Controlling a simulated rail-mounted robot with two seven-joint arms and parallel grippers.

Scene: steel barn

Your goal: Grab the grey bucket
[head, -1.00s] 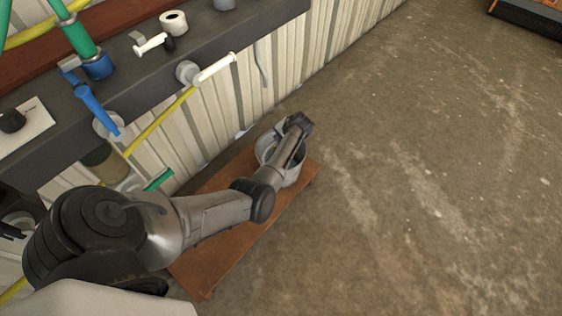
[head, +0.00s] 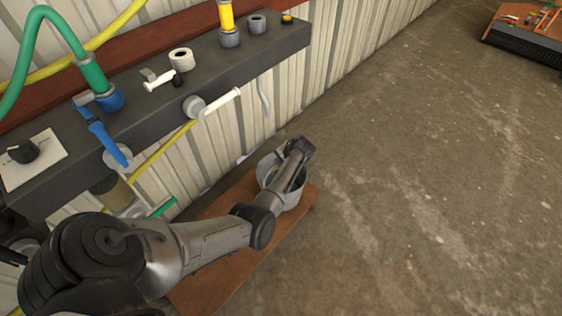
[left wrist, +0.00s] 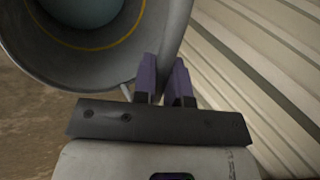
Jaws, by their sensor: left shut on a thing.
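The grey bucket (head: 294,200) is on or just above the far end of a low wooden bench (head: 213,277), next to the ribbed wall. I cannot tell if its base touches the wood. My left gripper (head: 299,150) reaches over the bucket, and the arm hides part of the bucket's opening. In the left wrist view, the bucket's round open mouth (left wrist: 55,62) fills the upper left. The purple fingers of my left gripper (left wrist: 165,82) are at its rim and shut on it. The exact contact is partly hidden. My right gripper is out of view.
A dark shelf (head: 225,75) runs along the wall with a blue-handled tap (head: 105,140), hoses and a white roll (head: 182,59).

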